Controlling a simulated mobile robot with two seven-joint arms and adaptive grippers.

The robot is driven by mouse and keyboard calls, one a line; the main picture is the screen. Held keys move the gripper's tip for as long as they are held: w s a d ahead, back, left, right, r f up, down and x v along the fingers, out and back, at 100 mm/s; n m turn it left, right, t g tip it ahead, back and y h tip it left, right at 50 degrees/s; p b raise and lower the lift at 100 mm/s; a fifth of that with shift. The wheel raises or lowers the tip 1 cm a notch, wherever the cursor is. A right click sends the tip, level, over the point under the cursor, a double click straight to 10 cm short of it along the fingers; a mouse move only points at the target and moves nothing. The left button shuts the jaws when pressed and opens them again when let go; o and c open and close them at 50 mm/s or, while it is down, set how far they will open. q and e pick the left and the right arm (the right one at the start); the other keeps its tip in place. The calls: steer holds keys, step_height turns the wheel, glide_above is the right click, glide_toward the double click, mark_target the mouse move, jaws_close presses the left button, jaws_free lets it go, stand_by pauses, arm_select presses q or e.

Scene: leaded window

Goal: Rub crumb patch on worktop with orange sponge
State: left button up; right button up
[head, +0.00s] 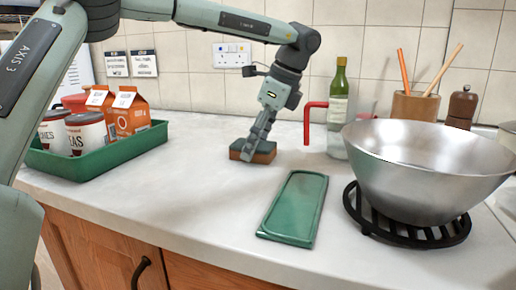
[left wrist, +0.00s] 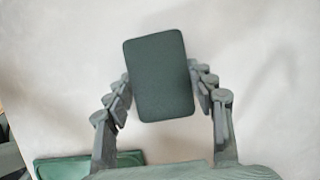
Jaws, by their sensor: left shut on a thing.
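The sponge (head: 258,157) has an orange-brown body and a dark green-grey top. It lies flat on, or very close to, the pale worktop (head: 190,190) in the head view. In the left wrist view the dark face of the sponge (left wrist: 160,75) sits between the fingers. My left gripper (head: 253,143) points down and is shut on the sponge from both sides. No crumb patch shows on the visible worktop; I cannot tell whether one lies under the sponge. My right gripper is in neither view.
A green tray (head: 95,168) with cartons and canisters stands left. A shallow green dish (head: 293,208) lies in front, right of the sponge. A steel bowl (head: 425,165) on a black trivet (head: 455,238), a bottle (head: 338,105) and a red-handled thing (head: 308,122) stand right. Worktop left of the sponge is clear.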

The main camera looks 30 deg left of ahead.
mark_target(237, 169)
arm_select(q)
steer(key=shift+s+d+f+b, duration=0.15)
steer(key=shift+s+f+b, duration=0.05)
steer(key=shift+s+b, duration=0.3)
steer(key=shift+s+d+f+b, duration=0.1)
steer(key=shift+s+f+b, duration=0.1)
steer(key=shift+s+b, duration=0.3)
steer(key=shift+s+d+r+b, duration=0.1)
steer(key=shift+s+b, duration=0.15)
steer(key=shift+s, duration=0.2)
steer(key=shift+s+d+r+b, duration=0.1)
steer(key=shift+s+b, duration=0.15)
steer(key=shift+s, duration=0.15)
steer(key=shift+s+d+b, duration=0.2)
steer(key=shift+s+b, duration=0.65)
steer(key=shift+s, duration=0.05)
steer(key=shift+s+d+r+b, duration=0.2)
steer(key=shift+s+b, duration=0.1)
steer(key=shift+s, duration=0.35)
steer(key=shift+r, duration=0.2)
steer(key=shift+w+r+p, duration=0.1)
steer(key=shift+r+p, duration=2.3)
steer(key=shift+r, duration=0.5)
